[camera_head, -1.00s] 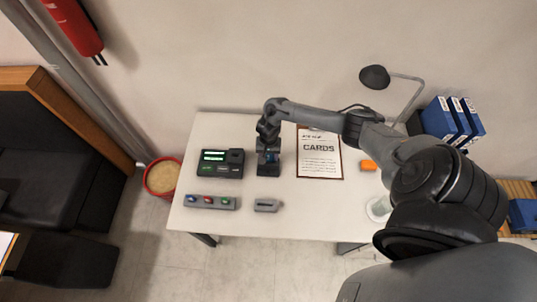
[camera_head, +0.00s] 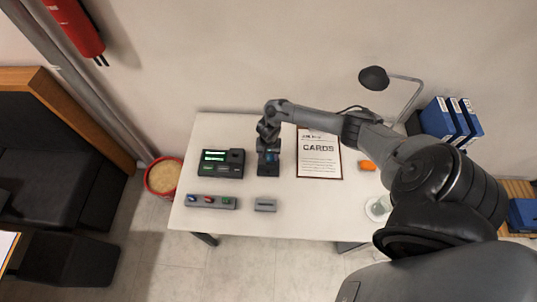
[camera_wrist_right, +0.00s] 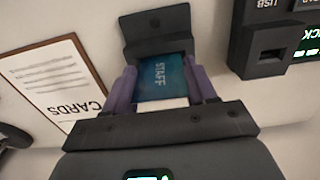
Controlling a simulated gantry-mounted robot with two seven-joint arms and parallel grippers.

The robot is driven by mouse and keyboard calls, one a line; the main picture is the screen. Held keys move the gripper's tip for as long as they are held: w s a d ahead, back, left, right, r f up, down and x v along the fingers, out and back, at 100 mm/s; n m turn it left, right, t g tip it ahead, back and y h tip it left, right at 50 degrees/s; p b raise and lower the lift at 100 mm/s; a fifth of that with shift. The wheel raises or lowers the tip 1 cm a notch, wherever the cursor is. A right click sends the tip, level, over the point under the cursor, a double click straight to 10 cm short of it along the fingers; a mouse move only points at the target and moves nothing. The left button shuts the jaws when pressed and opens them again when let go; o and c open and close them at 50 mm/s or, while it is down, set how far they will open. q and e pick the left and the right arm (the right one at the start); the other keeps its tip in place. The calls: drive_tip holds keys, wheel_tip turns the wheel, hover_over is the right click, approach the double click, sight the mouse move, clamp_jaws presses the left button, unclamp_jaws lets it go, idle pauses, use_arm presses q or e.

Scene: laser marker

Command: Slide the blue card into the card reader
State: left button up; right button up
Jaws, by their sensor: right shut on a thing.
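The blue card (camera_wrist_right: 164,80), marked STAFF, is between the two purple fingers of my right gripper (camera_wrist_right: 162,86) in the right wrist view. The gripper is shut on it. The dark card reader (camera_wrist_right: 155,28) lies straight past the card's far end. The card's far edge meets or overlaps the reader's near side; I cannot tell how far it is in the slot. In the head view the reader (camera_head: 268,170) stands mid-table, with my right gripper (camera_head: 269,150) just over it, hiding most of the card. My left gripper is not in view.
A dark terminal (camera_head: 221,163) with green displays stands left of the reader. A button box (camera_head: 210,202) and a small grey slotted block (camera_head: 265,205) are in front. A CARDS clipboard (camera_head: 319,155) lies to the right. An orange object (camera_head: 367,165) lies beyond it.

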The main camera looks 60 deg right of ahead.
idle(0.3)
drive_tip(key=shift+p, duration=0.45)
idle(0.9)
drive_tip(key=shift+p, duration=0.5)
drive_tip(key=shift+f+b, duration=0.35)
drive_tip(key=shift+f, duration=0.2)
idle(0.5)
drive_tip(key=shift+f, duration=0.4)
drive_tip(key=o, duration=1.2)
drive_tip(key=shift+r, duration=0.15)
